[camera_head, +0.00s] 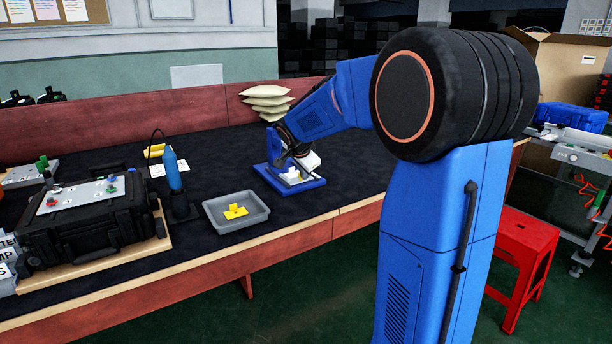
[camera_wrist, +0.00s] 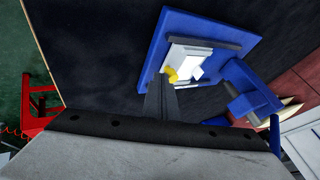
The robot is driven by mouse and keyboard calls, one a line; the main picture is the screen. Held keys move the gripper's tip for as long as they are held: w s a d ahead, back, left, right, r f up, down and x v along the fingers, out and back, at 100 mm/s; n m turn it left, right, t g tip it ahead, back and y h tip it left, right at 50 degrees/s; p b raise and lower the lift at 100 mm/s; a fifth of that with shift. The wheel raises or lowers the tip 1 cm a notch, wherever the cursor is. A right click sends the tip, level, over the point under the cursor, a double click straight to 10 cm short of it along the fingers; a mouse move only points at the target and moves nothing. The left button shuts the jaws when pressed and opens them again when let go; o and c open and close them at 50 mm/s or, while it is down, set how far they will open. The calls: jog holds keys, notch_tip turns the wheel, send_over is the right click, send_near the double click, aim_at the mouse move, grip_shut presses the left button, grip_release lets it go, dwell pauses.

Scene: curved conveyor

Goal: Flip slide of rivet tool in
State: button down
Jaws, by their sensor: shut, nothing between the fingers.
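The rivet tool (camera_head: 272,180) is a blue fixture with a flat base and an upright part, standing on the dark table. In the wrist view its blue base (camera_wrist: 178,28) lies beyond my fingers, with a white slide (camera_wrist: 188,52) and a small yellow piece (camera_wrist: 171,74) on it. My gripper (camera_wrist: 160,80) is shut and empty. Its fingertips are at the near edge of the white slide, next to the yellow piece; I cannot tell whether they touch. In the head view my arm's end hides part of the tool.
A grey tray (camera_head: 213,217) with a yellow part (camera_head: 236,211) stands left of the tool. A blue bottle-shaped tool (camera_head: 173,170) stands upright beside it. A black case (camera_head: 90,225) is at the far left. Pale bags (camera_head: 266,99) are stacked behind. Dark table is free around the tool.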

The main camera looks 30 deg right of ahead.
aim_at(293, 169)
jog(key=w, duration=0.8)
jog(key=shift+a, duration=0.1)
jog(key=shift+w, duration=0.25)
